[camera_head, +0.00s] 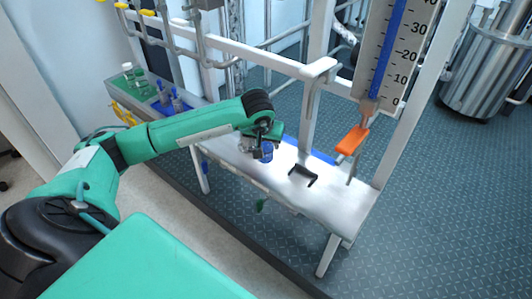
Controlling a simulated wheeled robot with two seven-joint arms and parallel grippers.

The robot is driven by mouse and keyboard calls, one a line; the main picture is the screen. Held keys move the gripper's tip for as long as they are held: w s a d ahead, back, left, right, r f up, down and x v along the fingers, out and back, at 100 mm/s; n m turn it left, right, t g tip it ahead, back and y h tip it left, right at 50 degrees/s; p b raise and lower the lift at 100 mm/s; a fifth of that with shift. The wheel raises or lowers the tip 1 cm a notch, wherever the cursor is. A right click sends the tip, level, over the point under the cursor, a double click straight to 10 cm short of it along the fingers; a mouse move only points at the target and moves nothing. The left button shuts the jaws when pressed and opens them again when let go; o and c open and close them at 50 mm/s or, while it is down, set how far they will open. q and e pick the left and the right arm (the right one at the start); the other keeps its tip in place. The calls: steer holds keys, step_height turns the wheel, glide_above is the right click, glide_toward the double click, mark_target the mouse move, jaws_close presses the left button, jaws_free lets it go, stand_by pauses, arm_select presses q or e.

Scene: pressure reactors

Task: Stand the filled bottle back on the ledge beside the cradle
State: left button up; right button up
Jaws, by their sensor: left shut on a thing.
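My left gripper (258,148) is shut on a small blue bottle (267,153), mostly hidden by the fingers. It is over the pale ledge (340,203), left of the cradle. I cannot tell whether the bottle touches the ledge. The black cradle (302,176) sits on the ledge and looks empty. My right gripper is not in view.
An orange lever (351,141) hangs below the blue-striped level gauge (384,55) at the ledge's right. A white post rises behind the cradle. The ledge's front right end is clear.

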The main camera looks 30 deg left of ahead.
mark_target(266, 152)
arm_select(q)
step_height(266, 152, down, 4)
steer(key=shift+f, duration=0.25)
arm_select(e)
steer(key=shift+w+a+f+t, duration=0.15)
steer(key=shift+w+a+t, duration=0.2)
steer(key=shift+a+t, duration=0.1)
arm_select(q)
steer(key=shift+f+b, duration=0.1)
steer(key=shift+b, duration=0.2)
steer(key=o, duration=1.2)
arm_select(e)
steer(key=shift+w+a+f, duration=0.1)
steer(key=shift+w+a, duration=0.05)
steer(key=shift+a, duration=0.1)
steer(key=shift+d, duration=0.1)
